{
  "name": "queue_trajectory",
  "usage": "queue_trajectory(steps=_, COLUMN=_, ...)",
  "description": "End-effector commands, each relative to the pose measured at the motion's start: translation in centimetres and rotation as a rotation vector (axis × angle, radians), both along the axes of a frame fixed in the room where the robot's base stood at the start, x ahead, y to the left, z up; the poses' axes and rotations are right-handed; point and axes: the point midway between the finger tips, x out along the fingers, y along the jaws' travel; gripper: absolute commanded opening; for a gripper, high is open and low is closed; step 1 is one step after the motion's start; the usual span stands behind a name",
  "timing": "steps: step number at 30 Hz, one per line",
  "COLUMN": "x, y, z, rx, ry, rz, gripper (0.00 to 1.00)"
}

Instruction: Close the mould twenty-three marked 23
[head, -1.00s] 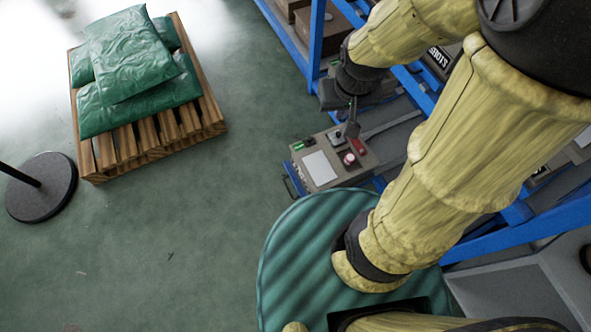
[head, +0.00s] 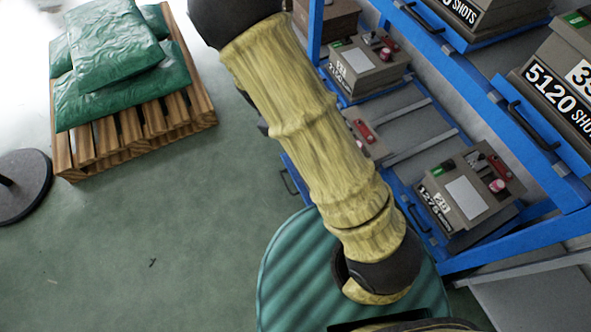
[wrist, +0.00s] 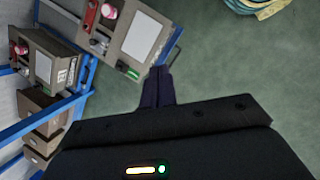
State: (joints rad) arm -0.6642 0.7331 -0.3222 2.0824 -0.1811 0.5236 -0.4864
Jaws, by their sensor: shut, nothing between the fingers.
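My gripper (wrist: 158,87) shows in the wrist view with its dark fingers together and empty. In the head view my arm hides it. A grey-brown mould (wrist: 133,38) with a white plate, red handle and red knob lies just beyond the fingertips, to their upper left, with a gap between. In the head view only a strip of a mould (head: 372,145) shows beside my arm. I cannot tell which one is marked 23.
A blue rack (head: 455,262) with black-handled drawers fills the right side. Large boxes (head: 565,85) with shot counts stand on its upper level. A wooden pallet (head: 140,135) with green sacks (head: 118,50) and a round black base (head: 22,185) are at left. Green floor between is clear.

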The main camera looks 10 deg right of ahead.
Motion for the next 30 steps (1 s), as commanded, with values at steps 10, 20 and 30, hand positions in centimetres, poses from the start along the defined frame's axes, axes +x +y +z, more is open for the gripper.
queue_trajectory(steps=10, x=1.8, y=5.5, z=-17.9, rx=-0.316, ry=0.138, rz=0.538, gripper=0.0)
queue_trajectory(steps=20, x=2.5, y=7.7, z=-22.8, rx=-0.47, ry=0.188, rz=0.761, gripper=0.0)
queue_trajectory(steps=30, x=2.5, y=7.5, z=-22.9, rx=-0.467, ry=0.188, rz=0.758, gripper=0.0)
